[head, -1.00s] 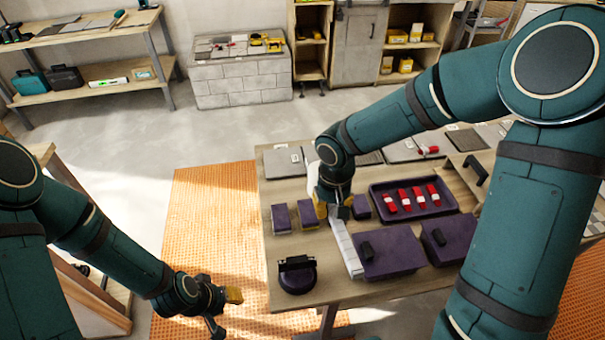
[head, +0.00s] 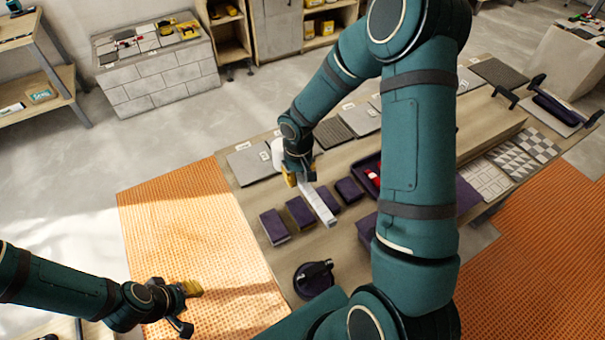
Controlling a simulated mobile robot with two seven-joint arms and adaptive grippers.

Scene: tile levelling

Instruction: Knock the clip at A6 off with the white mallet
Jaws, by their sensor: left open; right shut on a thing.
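My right gripper (head: 296,181) is shut, low over the wooden table (head: 290,262). A white piece (head: 277,153) shows just behind it; it may be the white mallet's head, mostly hidden by the gripper. A long white bar (head: 319,203) slants from below the gripper toward the front; I cannot tell whether it is held or lies on the table. My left gripper (head: 187,306) is open and empty over the orange mat. Small red and white pieces lie on the tiled block (head: 160,92) at the back left. The clip at A6 cannot be made out.
Purple blocks (head: 274,227) and a round dark tool (head: 313,279) stand near the table's front. A purple tray (head: 362,165) with red pieces is partly hidden by my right arm. Patterned tiles (head: 530,150) lie at the right. Grey floor (head: 120,160) is clear toward the block.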

